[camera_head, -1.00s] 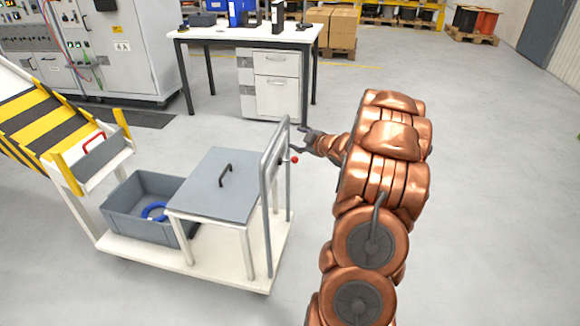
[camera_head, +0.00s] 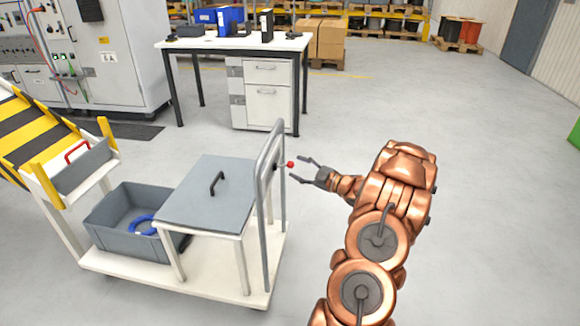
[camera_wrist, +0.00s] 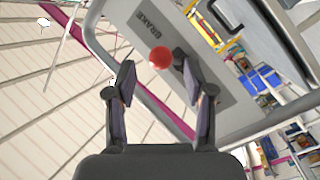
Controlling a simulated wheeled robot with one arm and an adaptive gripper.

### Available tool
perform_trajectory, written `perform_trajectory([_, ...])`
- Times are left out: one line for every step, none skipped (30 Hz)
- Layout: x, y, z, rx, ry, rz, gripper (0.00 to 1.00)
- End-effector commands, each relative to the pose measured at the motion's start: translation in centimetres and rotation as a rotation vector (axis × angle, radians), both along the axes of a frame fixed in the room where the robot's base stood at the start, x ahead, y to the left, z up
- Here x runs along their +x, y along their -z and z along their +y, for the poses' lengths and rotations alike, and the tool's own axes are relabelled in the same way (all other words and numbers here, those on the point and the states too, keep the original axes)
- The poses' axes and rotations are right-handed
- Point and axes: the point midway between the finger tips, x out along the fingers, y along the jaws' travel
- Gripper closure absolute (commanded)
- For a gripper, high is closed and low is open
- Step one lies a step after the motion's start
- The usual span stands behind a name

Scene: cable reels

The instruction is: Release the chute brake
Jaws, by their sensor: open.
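The brake lever's red ball knob (camera_head: 291,164) stands out beside the grey rail (camera_head: 262,205) of the white cart. In the wrist view, the red knob (camera_wrist: 160,58) is in front of a grey plate (camera_wrist: 190,85) marked BRAKE, with a dark lever part to its right. My gripper (camera_head: 300,168) is open and empty, just right of the knob and pointing left at it. In the wrist view, the knob appears between and beyond the tips of my gripper (camera_wrist: 157,72). I cannot tell whether anything touches.
The cart carries a grey lidded stand (camera_head: 205,192) with a black handle and a grey bin (camera_head: 112,225) holding a blue ring (camera_head: 142,225). A striped chute (camera_head: 32,128) with a red-handled gate (camera_head: 82,168) is at left. A desk (camera_head: 180,43) stands behind.

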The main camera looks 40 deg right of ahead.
Motion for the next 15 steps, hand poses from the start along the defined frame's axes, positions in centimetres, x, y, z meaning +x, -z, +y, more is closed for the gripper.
perform_trajectory([0.8, 0.1, 0.3, -0.001, -0.004, 0.000, 0.47])
perform_trajectory([1.2, 0.1, 0.3, -0.001, -0.004, 0.000, 0.47])
perform_trajectory([1.7, 0.1, 0.4, 0.000, -0.003, 0.001, 0.47])
perform_trajectory([2.0, 0.1, 0.5, 0.000, -0.003, 0.001, 0.47])
perform_trajectory([2.3, 0.2, 0.5, 0.001, -0.002, 0.002, 0.47])
perform_trajectory([2.7, 0.2, 0.6, 0.000, -0.001, 0.003, 0.47])
perform_trajectory([3.0, 0.2, 0.6, 0.001, -0.001, 0.003, 0.47])
perform_trajectory([3.2, 0.2, 0.7, 0.001, -0.002, 0.004, 0.47])
perform_trajectory([3.4, 0.2, 0.7, 0.001, -0.001, 0.004, 0.47])
perform_trajectory([3.6, 0.2, 0.7, 0.001, -0.001, 0.004, 0.47])
perform_trajectory([3.7, 0.2, 0.7, 0.002, 0.000, 0.005, 0.47])
perform_trajectory([3.8, 0.2, 0.8, 0.002, 0.001, 0.004, 0.47])
perform_trajectory([3.9, 0.2, 0.8, 0.002, 0.001, 0.004, 0.47])
perform_trajectory([4.0, 0.2, 0.8, 0.002, 0.001, 0.004, 0.47])
perform_trajectory([4.0, 0.2, 0.8, 0.002, 0.001, 0.004, 0.47])
